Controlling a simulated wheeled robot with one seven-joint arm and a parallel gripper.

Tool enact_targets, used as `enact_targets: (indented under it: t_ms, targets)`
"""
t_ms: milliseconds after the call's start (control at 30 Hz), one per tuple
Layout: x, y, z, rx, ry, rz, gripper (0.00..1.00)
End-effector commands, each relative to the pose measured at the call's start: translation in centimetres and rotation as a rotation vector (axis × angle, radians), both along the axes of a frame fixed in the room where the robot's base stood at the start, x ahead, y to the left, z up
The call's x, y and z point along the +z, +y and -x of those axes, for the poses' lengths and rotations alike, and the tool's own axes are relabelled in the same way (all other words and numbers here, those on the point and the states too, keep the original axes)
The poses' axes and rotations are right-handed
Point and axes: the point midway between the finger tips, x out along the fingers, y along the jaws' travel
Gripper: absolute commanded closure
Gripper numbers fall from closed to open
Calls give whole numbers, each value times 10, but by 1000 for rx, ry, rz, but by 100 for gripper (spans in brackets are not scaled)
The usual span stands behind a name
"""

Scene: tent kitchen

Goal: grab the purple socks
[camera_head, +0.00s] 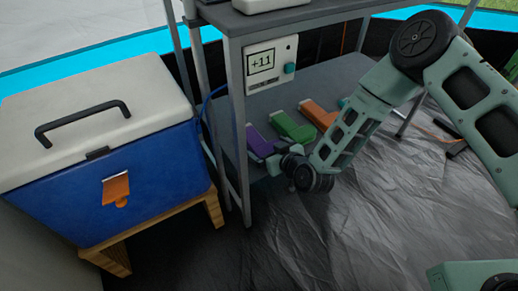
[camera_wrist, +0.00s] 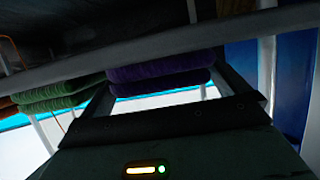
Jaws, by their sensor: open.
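The purple socks (camera_head: 259,144) lie folded on the lower shelf of a grey metal table, at the left end of a row. In the wrist view the purple socks (camera_wrist: 158,73) show as a folded stack ahead of my gripper, between the lines of its two fingers. My gripper (camera_head: 270,163) is at the shelf's front edge, close to the near end of the socks. It also shows in the wrist view (camera_wrist: 165,88), open and with nothing visibly held. I cannot tell whether the fingertips touch the socks.
Green socks (camera_head: 293,128) and orange socks (camera_head: 318,114) lie to the right on the shelf (camera_head: 345,78). A table leg (camera_head: 240,150) stands just left of my gripper. A blue cooler (camera_head: 140,180) on a wooden stand is further left. The dark floor in front is clear.

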Motion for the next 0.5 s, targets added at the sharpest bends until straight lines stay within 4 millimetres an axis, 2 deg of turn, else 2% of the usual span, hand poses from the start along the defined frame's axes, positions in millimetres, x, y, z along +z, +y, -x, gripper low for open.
enact_targets:
  t_ms: [100,333,433,500]
  targets:
    - [-4,5,-7,0,-1,-1,0]
    - [-3,5,-7,0,0,0,0]
    - [-3,5,-7,1,0,0,28]
    - [-3,5,-7,1,0,0,30]
